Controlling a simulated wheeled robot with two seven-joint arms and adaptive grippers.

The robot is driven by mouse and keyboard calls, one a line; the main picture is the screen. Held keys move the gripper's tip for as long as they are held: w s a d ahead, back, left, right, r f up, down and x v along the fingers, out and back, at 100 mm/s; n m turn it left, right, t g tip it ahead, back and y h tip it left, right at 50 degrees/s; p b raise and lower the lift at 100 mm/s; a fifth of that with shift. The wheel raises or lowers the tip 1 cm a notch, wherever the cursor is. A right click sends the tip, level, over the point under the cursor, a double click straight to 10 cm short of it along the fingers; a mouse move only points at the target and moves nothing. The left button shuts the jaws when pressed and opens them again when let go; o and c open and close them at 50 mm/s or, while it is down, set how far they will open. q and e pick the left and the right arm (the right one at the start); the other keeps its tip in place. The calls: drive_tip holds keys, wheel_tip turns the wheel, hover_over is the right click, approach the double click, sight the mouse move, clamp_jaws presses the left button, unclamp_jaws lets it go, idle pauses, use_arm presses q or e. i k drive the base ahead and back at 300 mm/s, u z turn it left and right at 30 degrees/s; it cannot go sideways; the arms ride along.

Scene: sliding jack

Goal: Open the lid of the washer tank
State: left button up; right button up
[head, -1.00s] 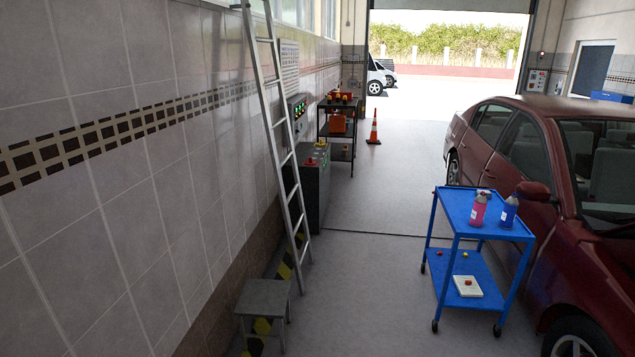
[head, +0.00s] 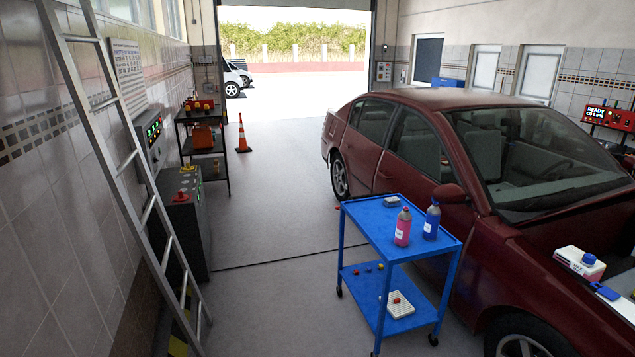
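A white tank (head: 578,264) with a blue cap on top and dark lettering on its front sits at the right, at the front of the red car. It looks like the washer tank, and its cap appears closed. A second white part (head: 620,304) with a blue piece lies just below it, cut by the right edge; I cannot tell what it is. Neither of my grippers is in view.
A blue cart (head: 385,225) stands beside the red car (head: 440,170), holding a pink bottle (head: 403,228) and a blue bottle (head: 432,222). A ladder (head: 135,170) leans at the left. Open floor (head: 265,305) lies between. An orange cone (head: 242,135) stands farther back.

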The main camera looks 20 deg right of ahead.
sight(607, 292)
drive_tip(key=z, duration=0.95)
drive_tip(key=i, duration=0.95)
drive_tip(key=z, duration=1.4)
drive_tip(key=i, duration=0.5)
drive_tip(key=z, duration=0.2)
